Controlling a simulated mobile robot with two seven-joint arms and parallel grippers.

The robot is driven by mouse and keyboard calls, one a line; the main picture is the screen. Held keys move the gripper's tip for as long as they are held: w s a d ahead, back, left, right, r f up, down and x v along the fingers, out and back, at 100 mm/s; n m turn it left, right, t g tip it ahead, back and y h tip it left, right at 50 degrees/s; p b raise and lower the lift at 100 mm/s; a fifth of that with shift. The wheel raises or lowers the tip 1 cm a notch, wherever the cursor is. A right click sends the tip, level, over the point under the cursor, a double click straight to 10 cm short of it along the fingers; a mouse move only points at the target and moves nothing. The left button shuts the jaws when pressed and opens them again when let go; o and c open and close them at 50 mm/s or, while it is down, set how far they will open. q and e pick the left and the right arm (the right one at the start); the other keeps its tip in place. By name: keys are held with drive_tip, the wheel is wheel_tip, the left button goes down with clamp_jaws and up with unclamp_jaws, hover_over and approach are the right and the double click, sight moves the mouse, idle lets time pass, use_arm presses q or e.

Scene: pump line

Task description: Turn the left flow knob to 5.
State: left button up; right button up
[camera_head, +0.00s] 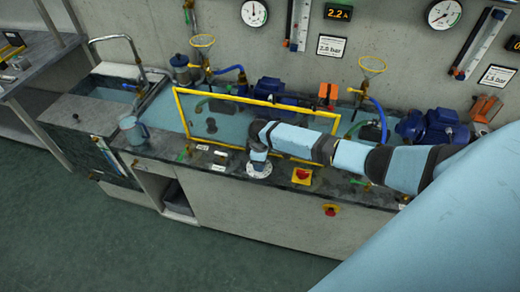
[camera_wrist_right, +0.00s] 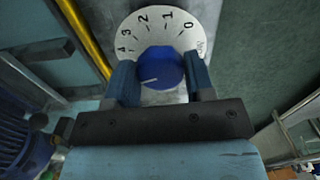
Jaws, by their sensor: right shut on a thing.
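The left flow knob (camera_wrist_right: 160,64) is a blue round knob on a white dial plate (camera_wrist_right: 150,20) in the right wrist view. The dial figures 0, 1, 2, 3 and 4 show; the plate beyond 4 is hidden behind the picture-left finger. The knob's white pointer line points left and slightly down, past the 4, toward that finger. My right gripper (camera_wrist_right: 161,78) is shut on the knob, one finger on each side. In the head view the right gripper (camera_head: 258,160) stands over the white dial plate (camera_head: 260,171) on the counter front; the knob is hidden there.
A yellow frame (camera_head: 178,120) stands upright behind the dial. A red emergency button on a yellow base (camera_head: 302,175) is right of it. Blue pumps (camera_head: 434,127), a jug (camera_head: 133,130) and a sink (camera_head: 108,95) are on the counter. The floor in front is clear.

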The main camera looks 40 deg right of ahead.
drive_tip(key=o, duration=0.9)
wheel_tip(320, 180, up, 14)
drive_tip(key=shift+f+b, duration=0.1)
drive_tip(key=shift+b, duration=0.45)
drive_tip(key=s+a+f+m+t+y, duration=0.25)
drive_tip(key=s+a+f+t, duration=0.25)
drive_tip(key=s+a+f, duration=0.85)
drive_tip(key=s+a+r+m+t, duration=0.1)
drive_tip(key=s+t, duration=0.1)
drive_tip(key=s, duration=0.2)
drive_tip(key=s+a+r+m+t, duration=0.1)
drive_tip(key=s+r+t, duration=0.1)
drive_tip(key=s, duration=0.3)
drive_tip(key=s+a+r+m+t, duration=0.1)
drive_tip(key=s+r+t, duration=0.1)
drive_tip(key=s, duration=0.2)
drive_tip(key=shift+s+a+r+y, duration=0.2)
drive_tip(key=shift+s+a+y, duration=0.05)
drive_tip(key=shift+s+y, duration=0.1)
